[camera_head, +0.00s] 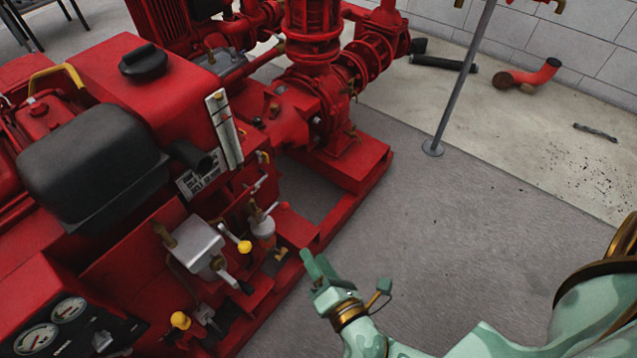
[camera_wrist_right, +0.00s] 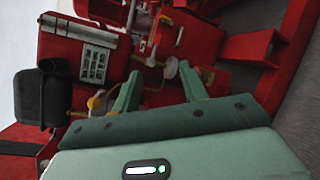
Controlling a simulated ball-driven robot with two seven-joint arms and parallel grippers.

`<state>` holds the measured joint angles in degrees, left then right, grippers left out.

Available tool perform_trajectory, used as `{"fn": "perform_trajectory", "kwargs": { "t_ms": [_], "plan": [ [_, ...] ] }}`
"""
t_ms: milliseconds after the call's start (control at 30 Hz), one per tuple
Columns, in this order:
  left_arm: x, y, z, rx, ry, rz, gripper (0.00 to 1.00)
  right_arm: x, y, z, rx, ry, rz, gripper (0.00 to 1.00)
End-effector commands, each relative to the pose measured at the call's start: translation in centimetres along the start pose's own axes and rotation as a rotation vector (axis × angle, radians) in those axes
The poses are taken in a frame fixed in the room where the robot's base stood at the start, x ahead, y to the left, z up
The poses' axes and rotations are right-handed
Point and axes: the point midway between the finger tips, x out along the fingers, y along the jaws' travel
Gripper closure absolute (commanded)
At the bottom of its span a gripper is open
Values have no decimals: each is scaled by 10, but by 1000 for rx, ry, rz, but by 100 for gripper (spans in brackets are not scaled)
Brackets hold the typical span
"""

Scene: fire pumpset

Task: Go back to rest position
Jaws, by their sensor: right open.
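My right gripper (camera_head: 318,268) is open and empty in the head view, at the lower middle, in front of the red pumpset (camera_head: 330,170). Its arm comes in from the lower right. In the right wrist view, its two green fingers (camera_wrist_right: 160,92) stand apart with nothing held between them. Beyond them are the pumpset's valves and a label plate (camera_wrist_right: 93,62). I cannot tell the exact gap between the fingers and the pumpset. My left gripper is not in view.
The gauge panel (camera_head: 55,330) is at the lower left, with yellow knobs (camera_head: 180,320) nearby. A grey post (camera_head: 462,80) stands on the floor behind. Loose pipe pieces (camera_head: 530,76) lie by the wall. The grey floor (camera_head: 440,230) right of the pumpset is clear.

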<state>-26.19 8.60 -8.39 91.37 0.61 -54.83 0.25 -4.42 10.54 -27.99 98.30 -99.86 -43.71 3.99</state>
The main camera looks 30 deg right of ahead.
Motion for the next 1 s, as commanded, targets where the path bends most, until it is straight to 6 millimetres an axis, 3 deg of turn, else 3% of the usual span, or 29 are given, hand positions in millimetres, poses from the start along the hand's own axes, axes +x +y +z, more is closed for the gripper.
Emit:
{"fn": "perform_trajectory", "kwargs": {
  "t_ms": [467,567,667,767,800,900,1000],
  "plan": [
    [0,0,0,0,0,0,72,0,-1,0,-3,-3,-3,57],
    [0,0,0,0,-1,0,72,0,-11,1,47,-8,-54,57],
    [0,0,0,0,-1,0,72,-1,-46,5,177,-29,-202,57],
    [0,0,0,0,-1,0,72,-24,-108,6,373,-64,-462,57],
    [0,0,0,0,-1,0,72,-42,-136,3,457,-83,-585,57],
    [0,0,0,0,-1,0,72,-97,-196,-5,655,-136,-875,57],
    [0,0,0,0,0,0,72,-156,-235,-14,816,-196,-1115,57]
  ]
}}
